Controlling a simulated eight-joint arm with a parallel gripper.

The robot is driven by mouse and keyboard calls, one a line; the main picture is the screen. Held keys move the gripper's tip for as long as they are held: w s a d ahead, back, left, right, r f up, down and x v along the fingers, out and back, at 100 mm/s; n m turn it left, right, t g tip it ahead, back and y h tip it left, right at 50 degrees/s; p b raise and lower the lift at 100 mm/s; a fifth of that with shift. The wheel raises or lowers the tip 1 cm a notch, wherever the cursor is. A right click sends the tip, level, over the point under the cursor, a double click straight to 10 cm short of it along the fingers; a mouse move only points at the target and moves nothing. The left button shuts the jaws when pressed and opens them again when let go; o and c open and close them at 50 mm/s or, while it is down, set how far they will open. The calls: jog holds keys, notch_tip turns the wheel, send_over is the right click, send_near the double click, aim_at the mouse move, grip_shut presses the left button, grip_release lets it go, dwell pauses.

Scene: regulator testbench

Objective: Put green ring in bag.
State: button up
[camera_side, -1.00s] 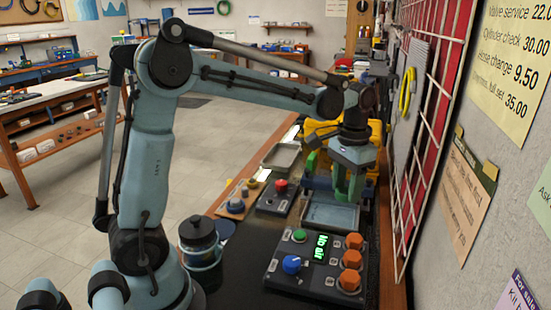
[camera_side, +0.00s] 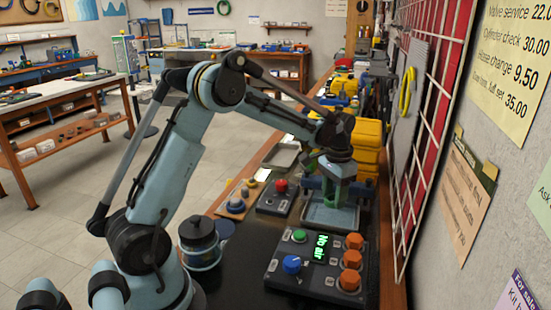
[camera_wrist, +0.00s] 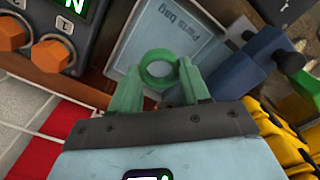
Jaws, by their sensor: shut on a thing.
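My gripper (camera_side: 341,201) hangs over the near grey-blue tray-like frame at the bench's right side in the side view. In the wrist view its green fingers (camera_wrist: 158,88) are shut on the green ring (camera_wrist: 146,72), which shows as an open circle between the fingertips. The parts bag (camera_wrist: 188,42), pale blue-grey with "Parts bag" written on it, lies beyond and below the ring. The ring overlaps the bag in this view; I cannot tell the height between them. In the side view the bag (camera_side: 322,217) is partly covered by my gripper, and the ring cannot be made out.
A control box (camera_side: 318,262) with orange knobs and a "No air" display stands in front of the bag. A blue clamp-like block (camera_wrist: 240,62) is close beside the bag. Yellow cases (camera_side: 367,160) stand behind my gripper, and a wire grid wall (camera_side: 432,120) rises at right.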

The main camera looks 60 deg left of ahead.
aim_at(332, 216)
jog(key=shift+f, duration=1.8)
jog(key=shift+f, duration=0.1)
jog(key=o, duration=1)
notch_tip(332, 216, up, 12)
jog(key=f, duration=0.1)
jog(key=s+d+r+t, duration=0.3)
jog(key=s+d+r, duration=0.2)
jog(key=s+d, duration=0.25)
jog(key=s+d+f+t, duration=0.1)
jog(key=s+d+t, duration=0.1)
jog(key=s, duration=0.2)
jog(key=s+d+f+t, duration=0.1)
jog(key=s+f+t, duration=0.1)
jog(key=s, duration=0.3)
jog(key=shift+d+f, duration=0.25)
jog(key=shift+d, duration=0.1)
